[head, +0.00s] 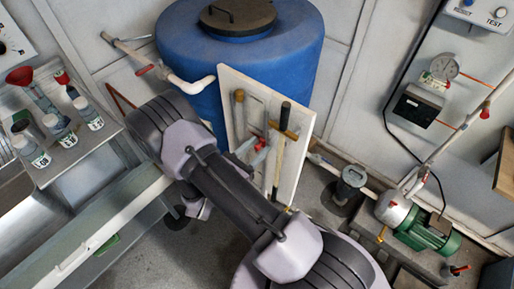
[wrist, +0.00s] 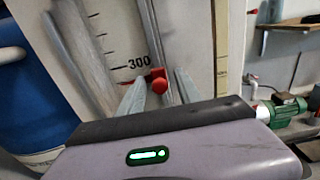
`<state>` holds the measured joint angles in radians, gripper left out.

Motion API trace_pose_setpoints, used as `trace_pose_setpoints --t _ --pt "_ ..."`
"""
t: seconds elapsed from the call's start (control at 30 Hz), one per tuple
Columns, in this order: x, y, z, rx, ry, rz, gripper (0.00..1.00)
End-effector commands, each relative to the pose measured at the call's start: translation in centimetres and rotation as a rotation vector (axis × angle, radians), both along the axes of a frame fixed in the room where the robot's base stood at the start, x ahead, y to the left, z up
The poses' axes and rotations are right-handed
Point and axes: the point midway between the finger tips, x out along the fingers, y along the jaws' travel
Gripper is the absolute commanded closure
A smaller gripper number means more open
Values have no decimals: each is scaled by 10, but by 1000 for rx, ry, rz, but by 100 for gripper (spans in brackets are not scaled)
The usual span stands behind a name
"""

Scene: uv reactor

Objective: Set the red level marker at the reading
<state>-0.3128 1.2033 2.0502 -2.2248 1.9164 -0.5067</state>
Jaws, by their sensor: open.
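The red level marker (wrist: 158,80) sits on an upright rod or tube in front of a pale board (wrist: 203,30) with a black tick scale. In the wrist view it is just right of the tick labelled 300 (wrist: 139,62). My gripper (wrist: 157,76) is open, with one finger on each side of the marker. I cannot tell whether either finger touches it.
The blue tank (head: 240,65) stands behind the board. A bench with several bottles (head: 88,113) is at the left. A green pump (head: 428,232) and a dark cylinder (head: 350,182) stand at the right. A pressure gauge (head: 445,67) is on the right wall.

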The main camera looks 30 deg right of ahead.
Motion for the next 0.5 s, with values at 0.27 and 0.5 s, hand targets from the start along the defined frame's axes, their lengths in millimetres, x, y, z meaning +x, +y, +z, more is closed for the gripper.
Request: trace_pose_setpoints --t 0.27,0.5 --pt "0 0 0 0 0 0 92" --pt "0 1 0 0 0 0 100"
